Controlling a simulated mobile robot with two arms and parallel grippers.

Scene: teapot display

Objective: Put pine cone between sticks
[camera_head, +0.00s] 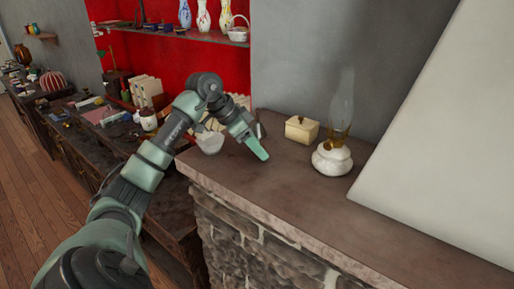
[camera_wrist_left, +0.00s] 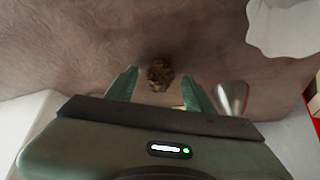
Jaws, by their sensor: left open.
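A small brown pine cone (camera_wrist_left: 160,74) lies on the brown stone ledge in the left wrist view. My left gripper (camera_wrist_left: 160,90) is open, with one green finger on each side of the line to the pine cone. The cone shows just beyond the gap between the fingertips, and I cannot tell whether they touch it. In the head view the left gripper (camera_head: 258,148) is low over the left end of the ledge (camera_head: 290,205), and the pine cone is hidden there. I cannot make out any sticks. My right gripper is not in view.
A cream lidded box (camera_head: 301,130) and a white oil lamp with a tall glass chimney (camera_head: 332,158) stand on the ledge right of the gripper. A pale bowl (camera_head: 210,143) is left of it. A cluttered dark counter (camera_head: 95,135) runs along the left. The ledge's front is clear.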

